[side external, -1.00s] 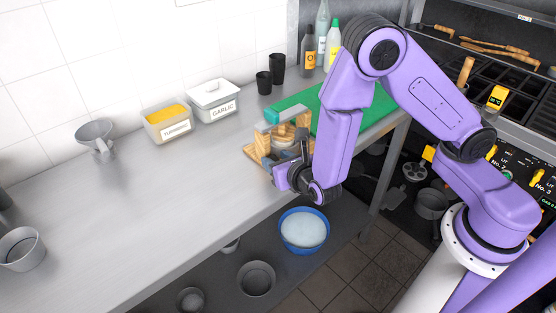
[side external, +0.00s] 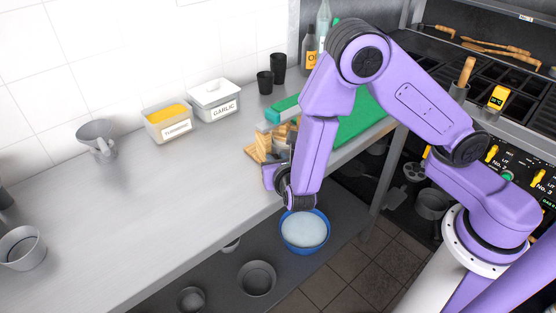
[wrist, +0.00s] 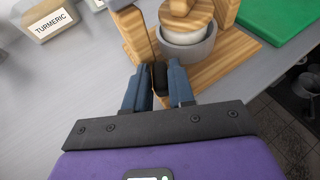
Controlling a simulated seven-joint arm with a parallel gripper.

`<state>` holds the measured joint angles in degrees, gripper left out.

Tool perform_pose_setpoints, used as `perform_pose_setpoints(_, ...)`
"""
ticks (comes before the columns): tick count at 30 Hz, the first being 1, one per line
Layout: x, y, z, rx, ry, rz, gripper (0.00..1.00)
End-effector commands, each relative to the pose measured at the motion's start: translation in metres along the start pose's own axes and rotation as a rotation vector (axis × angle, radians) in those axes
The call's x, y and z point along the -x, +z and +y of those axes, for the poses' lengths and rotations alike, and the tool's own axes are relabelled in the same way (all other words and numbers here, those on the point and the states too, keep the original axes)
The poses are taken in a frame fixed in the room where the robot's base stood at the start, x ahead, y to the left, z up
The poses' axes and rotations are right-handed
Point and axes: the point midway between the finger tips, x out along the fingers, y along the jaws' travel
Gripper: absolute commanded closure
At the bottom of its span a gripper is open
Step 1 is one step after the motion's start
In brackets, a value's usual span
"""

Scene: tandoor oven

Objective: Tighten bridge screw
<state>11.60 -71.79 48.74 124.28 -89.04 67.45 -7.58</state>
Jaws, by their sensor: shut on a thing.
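A wooden press stands on a wooden base (wrist: 212,64) on the steel counter. A grey round cup (wrist: 196,49) with a pale filling sits under a round wooden piece (wrist: 186,22). My gripper (wrist: 159,78) is shut on a small black knob (wrist: 159,72) at the near side of the press, which looks like the screw's handle. In the side view, my arm hides the knob and much of the press.
A green board (side external: 352,120) lies just behind the press. A turmeric tub (side external: 169,124) and a garlic tub (side external: 214,99) stand along the wall. Two black cups (side external: 271,76) are behind. The counter's left is mostly clear. A blue basin (side external: 304,232) is below the front edge.

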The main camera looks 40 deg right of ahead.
Motion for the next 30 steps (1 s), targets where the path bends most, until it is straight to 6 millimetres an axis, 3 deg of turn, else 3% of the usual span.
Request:
perform_pose_setpoints(9, 0.0, 0.001, 0.0, -0.003, -0.005, -0.001, 1.0)
perform_pose_setpoints(10, 0.0, 0.001, 0.0, -0.003, -0.005, -0.001, 0.67)
perform_pose_setpoints(11, 0.0, 0.001, 0.0, -0.003, -0.005, -0.001, 0.57)
perform_pose_setpoints(12, 0.0, 0.001, 0.0, -0.003, -0.005, -0.001, 0.55)
perform_pose_setpoints(23, 0.005, 0.0, 0.001, -0.002, -0.002, 0.0, 0.55)
perform_pose_setpoints(30, 0.043, 0.0, 0.002, -0.001, 0.004, 0.0, 0.55)
